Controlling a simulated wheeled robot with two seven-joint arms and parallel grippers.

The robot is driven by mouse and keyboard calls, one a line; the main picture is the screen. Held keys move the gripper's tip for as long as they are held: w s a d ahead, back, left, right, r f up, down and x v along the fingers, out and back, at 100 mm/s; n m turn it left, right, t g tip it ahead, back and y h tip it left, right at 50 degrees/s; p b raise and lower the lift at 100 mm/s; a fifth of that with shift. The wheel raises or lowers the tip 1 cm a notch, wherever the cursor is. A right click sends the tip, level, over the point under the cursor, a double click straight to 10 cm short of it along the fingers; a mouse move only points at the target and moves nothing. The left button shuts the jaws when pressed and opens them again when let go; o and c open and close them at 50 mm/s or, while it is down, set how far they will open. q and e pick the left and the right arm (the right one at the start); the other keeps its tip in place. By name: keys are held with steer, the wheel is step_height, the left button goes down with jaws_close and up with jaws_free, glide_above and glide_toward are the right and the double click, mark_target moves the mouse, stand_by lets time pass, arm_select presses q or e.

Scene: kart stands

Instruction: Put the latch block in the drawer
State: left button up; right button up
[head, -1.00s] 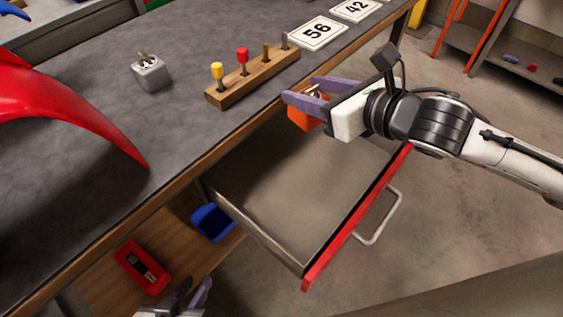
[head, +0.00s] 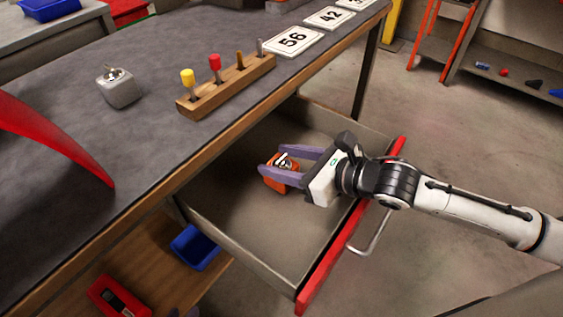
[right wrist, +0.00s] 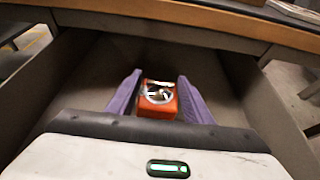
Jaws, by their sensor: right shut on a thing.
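The latch block (head: 276,184) is orange with a metal latch on top. My right gripper (head: 269,161) is shut on it, with purple fingers on either side. In the right wrist view the latch block (right wrist: 158,104) sits between the fingers, with the drawer's walls on both sides. The drawer (head: 237,232) is pulled out, with a red front and a metal handle. The block is over or inside the drawer; I cannot tell whether it touches the floor. Only a sliver of my left gripper (head: 192,312) shows at the bottom edge; its jaws cannot be made out.
The grey worktop (head: 150,140) carries a grey block with a metal top (head: 118,88), a wooden peg rack (head: 228,86) and number cards (head: 294,40). A blue bin (head: 196,247) and a red case (head: 117,298) lie on the shelf below. The drawer's visible floor is otherwise clear.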

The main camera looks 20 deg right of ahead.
steer(key=o, duration=1.2)
steer(key=shift+f, duration=0.1)
steer(key=shift+d+r, duration=0.1)
steer(key=shift+r, duration=0.1)
steer(key=shift+p+v, duration=0.55)
steer(key=shift+v, duration=5.35)
